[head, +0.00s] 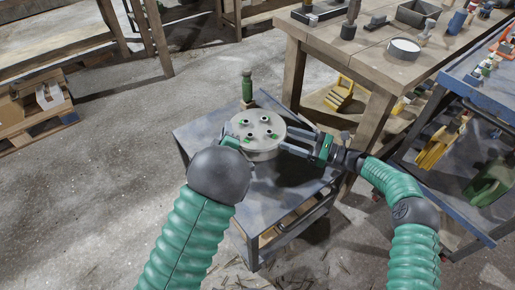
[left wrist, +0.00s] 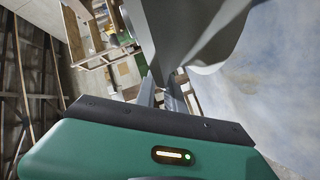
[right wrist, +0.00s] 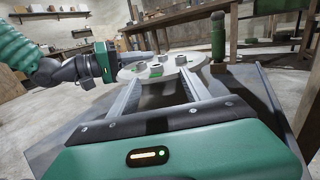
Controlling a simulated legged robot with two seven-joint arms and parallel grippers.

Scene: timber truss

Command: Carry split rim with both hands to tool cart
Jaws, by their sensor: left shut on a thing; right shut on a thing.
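The split rim (head: 262,125) is a round light-grey disc with several holes and green marks. It is over the low grey metal stand (head: 200,132); I cannot tell whether it touches the top. My left gripper (head: 236,142) is shut on its near left edge, partly hidden by my wrist. My right gripper (head: 298,141) is shut on its right side. The right wrist view shows the rim (right wrist: 172,68) between my two grippers, roughly level. In the left wrist view a large grey surface, probably the rim, fills the top. A blue tool cart (head: 485,95) stands at the right.
A green bottle (head: 247,85) stands on the grey stand just behind the rim. A wooden workbench (head: 340,50) with tools and containers is behind to the right. A pallet (head: 35,110) lies at the left. The concrete floor (head: 110,190) at the left is clear.

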